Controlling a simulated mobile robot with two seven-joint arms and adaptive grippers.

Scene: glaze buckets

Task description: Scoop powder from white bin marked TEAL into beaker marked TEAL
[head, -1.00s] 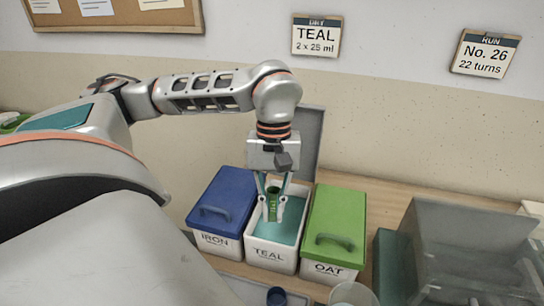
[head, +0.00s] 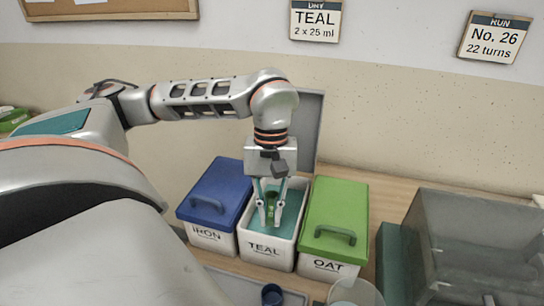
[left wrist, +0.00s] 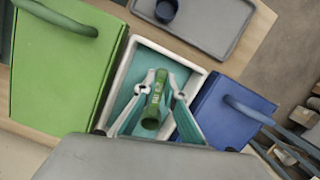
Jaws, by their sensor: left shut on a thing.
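The white bin marked TEAL (head: 265,251) stands open between two lidded bins, with teal powder (head: 292,211) inside. My left gripper (head: 270,220) points down into this bin. It is shut on a green scoop (head: 272,199), held roughly upright between the fingers. The scoop also shows in the left wrist view (left wrist: 154,101), with the bin's white rim (left wrist: 122,72) around it. The scoop's lower end is hidden, so I cannot tell how deep it sits in the powder. A clear beaker (head: 355,293) is cut off at the bottom edge; no marking on it is readable. My right gripper is not in view.
A blue-lidded IRON bin (head: 218,193) stands left and a green-lidded OAT bin (head: 336,214) right. The raised grey lid (head: 308,128) is behind the TEAL bin. A dark blue cup (head: 271,294) sits on a grey tray (left wrist: 222,22). A translucent grey box (head: 478,245) stands right.

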